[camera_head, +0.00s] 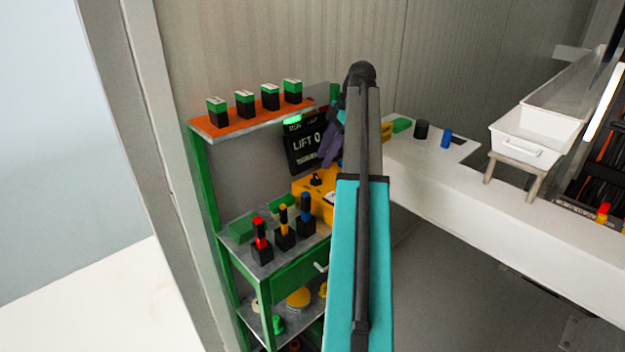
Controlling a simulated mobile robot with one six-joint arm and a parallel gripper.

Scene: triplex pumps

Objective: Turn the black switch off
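A small black knob (316,180), which looks like the black switch, sits on top of a yellow box (303,190) on the green shelf unit. I cannot tell its setting at this size. My teal and dark arm covers the right part of the box. My gripper (331,150) shows only in part, as purple pieces left of the arm, in front of a black display reading "LIFT 0" (305,143). It appears above and slightly right of the knob, apart from it. Its fingertips are not clear, so I cannot tell whether it is open or shut.
Red, yellow and blue-topped black pieces (284,230) stand on the shelf before the yellow box. Several green-black blocks (243,103) line the orange upper shelf. A white bench (500,215) with a white bin (528,135) is at right. A post (165,150) stands left.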

